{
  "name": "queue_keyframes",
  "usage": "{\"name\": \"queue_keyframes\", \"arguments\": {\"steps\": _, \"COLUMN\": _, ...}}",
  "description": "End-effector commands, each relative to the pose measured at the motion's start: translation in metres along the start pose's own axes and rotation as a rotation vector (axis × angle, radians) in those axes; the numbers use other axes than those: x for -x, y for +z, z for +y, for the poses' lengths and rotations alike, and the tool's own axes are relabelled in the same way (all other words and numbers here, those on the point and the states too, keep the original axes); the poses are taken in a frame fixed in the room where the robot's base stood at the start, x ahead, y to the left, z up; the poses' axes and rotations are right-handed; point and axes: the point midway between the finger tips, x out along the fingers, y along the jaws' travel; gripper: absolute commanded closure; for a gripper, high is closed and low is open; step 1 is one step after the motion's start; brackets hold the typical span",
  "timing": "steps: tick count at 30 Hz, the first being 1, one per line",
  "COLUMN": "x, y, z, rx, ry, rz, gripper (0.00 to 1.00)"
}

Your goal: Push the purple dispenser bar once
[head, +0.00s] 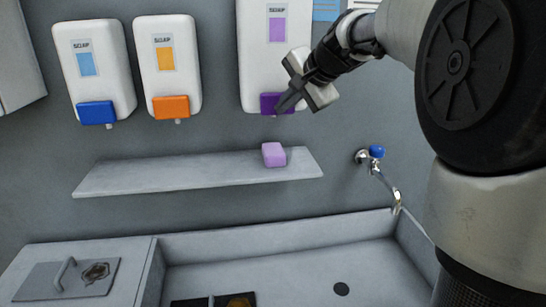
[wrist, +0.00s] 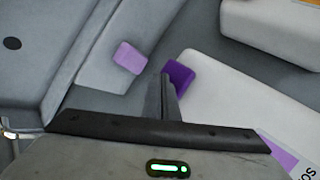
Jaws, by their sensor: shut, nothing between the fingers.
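The purple dispenser bar (head: 270,103) is at the bottom of the right white soap dispenser (head: 288,45) on the wall. My gripper (head: 283,108) is shut and empty, with its fingertips at the right part of the bar in the head view. In the wrist view the shut fingers (wrist: 166,80) point at the purple bar (wrist: 180,74) and overlap its edge. I cannot tell whether they touch it. A light purple block (head: 273,155) lies on the shelf (head: 180,175) below the dispenser; it also shows in the wrist view (wrist: 129,58).
Two more white dispensers hang to the left, with a blue bar (head: 97,112) and an orange bar (head: 171,107). A tap with a blue knob (head: 376,152) is on the wall at right. A sink (head: 290,270) lies below the shelf. The shelf's left part is clear.

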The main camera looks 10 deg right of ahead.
Motion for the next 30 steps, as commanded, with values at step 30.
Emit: {"name": "queue_keyframes", "arguments": {"steps": 30, "x": 0.042, "y": 0.031, "z": 0.031, "rx": 0.000, "ry": 0.001, "rz": -0.002, "gripper": 1.00}}
